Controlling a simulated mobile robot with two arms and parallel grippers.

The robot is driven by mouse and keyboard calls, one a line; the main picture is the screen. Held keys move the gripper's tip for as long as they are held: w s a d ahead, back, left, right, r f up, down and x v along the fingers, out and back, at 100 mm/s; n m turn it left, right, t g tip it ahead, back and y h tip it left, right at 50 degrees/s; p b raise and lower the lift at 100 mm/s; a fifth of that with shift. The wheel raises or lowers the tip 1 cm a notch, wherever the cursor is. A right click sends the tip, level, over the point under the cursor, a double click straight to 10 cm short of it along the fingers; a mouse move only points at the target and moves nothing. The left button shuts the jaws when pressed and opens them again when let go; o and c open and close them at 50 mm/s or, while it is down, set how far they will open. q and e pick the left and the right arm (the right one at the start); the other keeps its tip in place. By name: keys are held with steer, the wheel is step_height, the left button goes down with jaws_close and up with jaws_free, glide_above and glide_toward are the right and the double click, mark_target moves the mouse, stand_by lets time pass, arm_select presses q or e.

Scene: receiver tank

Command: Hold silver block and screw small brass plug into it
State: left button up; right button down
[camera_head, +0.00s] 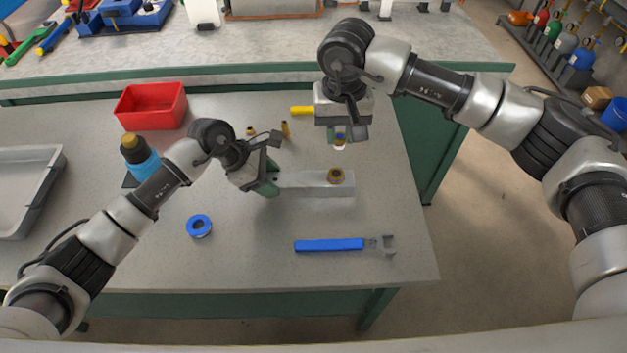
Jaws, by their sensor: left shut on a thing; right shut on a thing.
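The silver block (305,184) lies on the grey workbench near the middle. My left gripper (268,178) is shut on its left end. A brass piece (336,175) sits on top of the block near its right end; I cannot tell whether it is a fitting or a plug. My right gripper (342,136) points down above that end, shut on a small brass plug (340,143). The plug is mostly hidden by the fingers and appears apart from the block. Two other small brass parts (286,129) stand on the bench behind my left gripper.
A blue-handled wrench (330,245) and a blue tape ring (199,226) lie in front. A red bin (151,107), a blue bottle (139,158) and a grey tray (30,190) are left. A yellow handle (302,110) shows beside my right gripper. The front right bench is mostly clear.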

mark_target(336, 173)
steer(key=shift+f, duration=3.75)
steer(key=n, duration=0.3)
steer(key=shift+n, duration=0.3)
steer(key=n, duration=0.4)
steer(key=shift+f, duration=0.4)
